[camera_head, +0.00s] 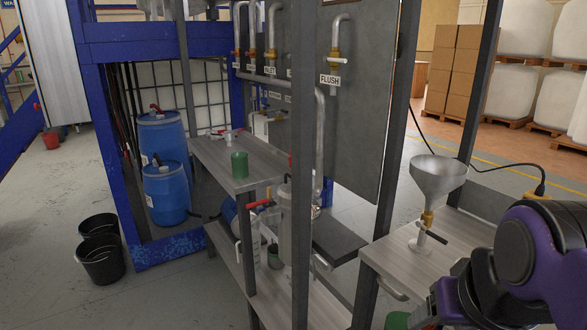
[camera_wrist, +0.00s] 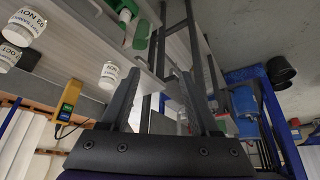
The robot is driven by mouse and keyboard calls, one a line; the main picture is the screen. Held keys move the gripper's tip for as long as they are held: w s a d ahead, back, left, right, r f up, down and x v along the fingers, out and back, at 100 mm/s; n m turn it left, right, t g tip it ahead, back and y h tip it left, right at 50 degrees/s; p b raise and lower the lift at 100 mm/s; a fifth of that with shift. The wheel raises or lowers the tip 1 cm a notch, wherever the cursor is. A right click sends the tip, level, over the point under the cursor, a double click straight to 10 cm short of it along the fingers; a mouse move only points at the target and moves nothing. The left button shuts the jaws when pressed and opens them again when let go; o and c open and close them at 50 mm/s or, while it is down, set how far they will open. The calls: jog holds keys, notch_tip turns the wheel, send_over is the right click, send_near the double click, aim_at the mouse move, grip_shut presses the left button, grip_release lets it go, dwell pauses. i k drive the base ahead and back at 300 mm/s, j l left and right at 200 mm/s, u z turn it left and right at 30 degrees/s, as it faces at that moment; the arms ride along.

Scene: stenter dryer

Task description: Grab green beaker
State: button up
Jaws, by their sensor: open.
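A green beaker (camera_head: 239,165) stands upright on the grey shelf (camera_head: 215,152) in the middle of the head view, left of the metal posts. My gripper (camera_wrist: 160,92) shows in the wrist view with its two dark fingers spread apart and nothing between them. In the head view my purple arm is at the lower right, well away from the beaker; the fingers cannot be made out there. Green items (camera_wrist: 140,35) lie near the top of the wrist view; I cannot tell whether one is this beaker.
Dark upright posts (camera_head: 302,200) stand beside the shelf. A funnel (camera_head: 438,176) stands on the right bench (camera_head: 400,255). Blue barrels (camera_head: 165,190) and black buckets (camera_head: 100,255) are at left. White labelled pots (camera_wrist: 22,27) and a yellow device (camera_wrist: 68,100) show in the wrist view.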

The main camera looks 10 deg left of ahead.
aim_at(238, 160)
jog(key=i+l+u, duration=0.1)
jog(key=u, duration=0.85)
jog(key=k, duration=1.1)
jog(key=k+z, duration=0.15)
jog(key=z, duration=1.05)
jog(key=i+j+z, duration=0.1)
jog(key=z, duration=0.3)
jog(key=j+z, duration=0.2)
jog(key=z, duration=0.2)
jog(key=i+j, duration=0.1)
jog(key=j, duration=1.2)
jog(key=i+j, duration=0.15)
jog(key=j, duration=0.5)
jog(key=i+j, duration=0.1)
jog(key=j, duration=0.55)
